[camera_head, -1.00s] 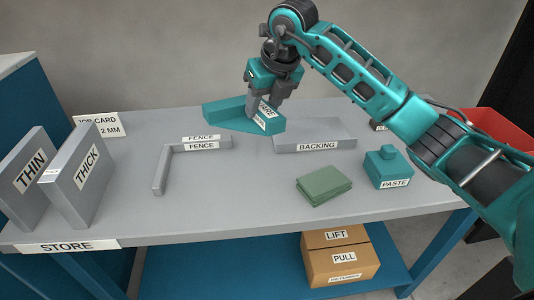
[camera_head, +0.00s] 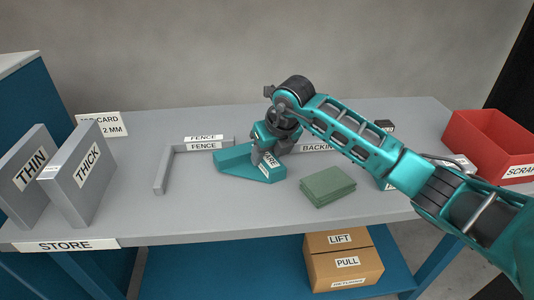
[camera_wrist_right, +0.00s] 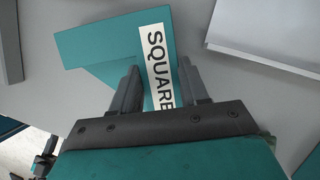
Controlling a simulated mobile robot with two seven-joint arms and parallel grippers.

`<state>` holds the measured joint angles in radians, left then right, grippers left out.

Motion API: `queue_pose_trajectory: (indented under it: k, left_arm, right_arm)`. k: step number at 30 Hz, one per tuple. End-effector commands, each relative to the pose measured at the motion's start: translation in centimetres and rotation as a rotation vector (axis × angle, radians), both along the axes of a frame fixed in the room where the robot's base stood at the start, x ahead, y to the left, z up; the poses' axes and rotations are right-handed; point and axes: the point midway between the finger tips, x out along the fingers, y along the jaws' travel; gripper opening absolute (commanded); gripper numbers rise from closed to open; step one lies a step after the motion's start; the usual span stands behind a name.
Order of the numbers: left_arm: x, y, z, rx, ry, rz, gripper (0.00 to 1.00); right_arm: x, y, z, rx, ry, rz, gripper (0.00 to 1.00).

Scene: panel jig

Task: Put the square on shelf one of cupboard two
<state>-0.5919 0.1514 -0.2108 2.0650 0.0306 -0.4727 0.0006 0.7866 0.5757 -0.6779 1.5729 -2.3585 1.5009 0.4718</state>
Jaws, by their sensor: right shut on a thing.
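The square (camera_head: 238,161) is a teal angled piece with a white label. It is at the middle of the grey table in the head view, just in front of the fence. My right gripper (camera_head: 266,150) is shut on the square from above, and its fingers partly cover the label. In the right wrist view the square (camera_wrist_right: 105,45) sits between the two fingers (camera_wrist_right: 160,88), with its SQUARE label readable. I cannot tell whether the square touches the table. My left gripper is not in view. No cupboard marked two or its shelf is recognisable.
The grey L-shaped fence (camera_head: 162,170) lies left of the square. The backing block (camera_head: 318,147) is behind my right arm. Green sheets (camera_head: 326,186) lie to the right. THIN (camera_head: 27,180) and THICK (camera_head: 80,185) panels stand at left. A red scrap bin (camera_head: 488,140) is at right.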

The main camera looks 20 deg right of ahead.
Motion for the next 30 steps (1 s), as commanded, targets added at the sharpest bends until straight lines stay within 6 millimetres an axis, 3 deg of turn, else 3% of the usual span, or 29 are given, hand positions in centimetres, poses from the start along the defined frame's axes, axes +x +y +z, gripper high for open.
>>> queue_pose_trajectory:
  k: [2,3,11,20,23,30]
  left_arm:
    - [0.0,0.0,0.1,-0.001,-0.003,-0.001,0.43]
    - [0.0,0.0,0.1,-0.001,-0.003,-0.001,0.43]
    - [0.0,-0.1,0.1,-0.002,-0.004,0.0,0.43]
    - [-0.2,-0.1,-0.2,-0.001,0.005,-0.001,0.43]
    - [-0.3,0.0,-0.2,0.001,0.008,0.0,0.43]
    - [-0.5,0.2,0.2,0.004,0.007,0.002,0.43]
  right_arm:
    - [0.1,0.0,0.2,0.001,-0.003,0.0,0.0]
    - [0.0,0.0,0.0,0.0,0.002,0.0,0.47]
    - [0.0,0.0,0.0,0.0,0.002,0.0,0.72]
    - [-0.1,-0.1,0.4,0.0,0.001,0.0,0.72]
    - [-0.5,-0.2,1.5,-0.001,0.0,0.001,0.72]
    - [-2.4,-0.8,6.2,-0.002,-0.003,0.0,0.72]
